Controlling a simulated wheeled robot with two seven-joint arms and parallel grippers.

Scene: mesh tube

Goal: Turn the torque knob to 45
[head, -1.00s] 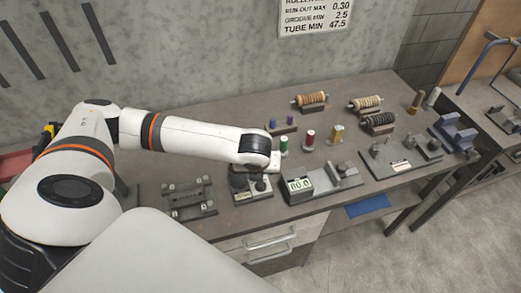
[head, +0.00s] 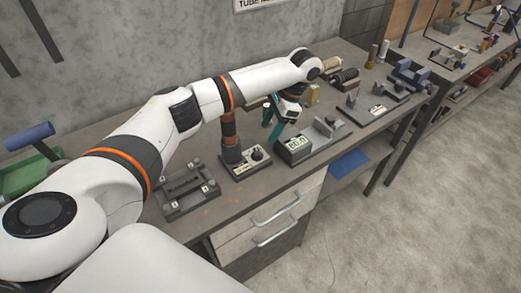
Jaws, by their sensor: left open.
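A dark base plate (head: 240,172) with a black round knob (head: 258,154) on top stands near the middle of the bench. This is likely the torque knob; its label is too small to read, so I cannot tell its setting. A brown upright cylinder on a dark foot (head: 229,135) stands beside the knob. My left gripper (head: 271,123) is open and empty, its teal fingers apart above and behind the knob, not touching it. My left arm crosses over the bench and hides part of its back. My right gripper is not in view.
A gauge with a lit display (head: 297,143) stands right of the knob plate. A grey fixture (head: 187,188) lies to its left. Dark rollers (head: 344,76) and a grey cradle (head: 411,73) stand farther right. Drawers (head: 262,222) are below the bench's front edge.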

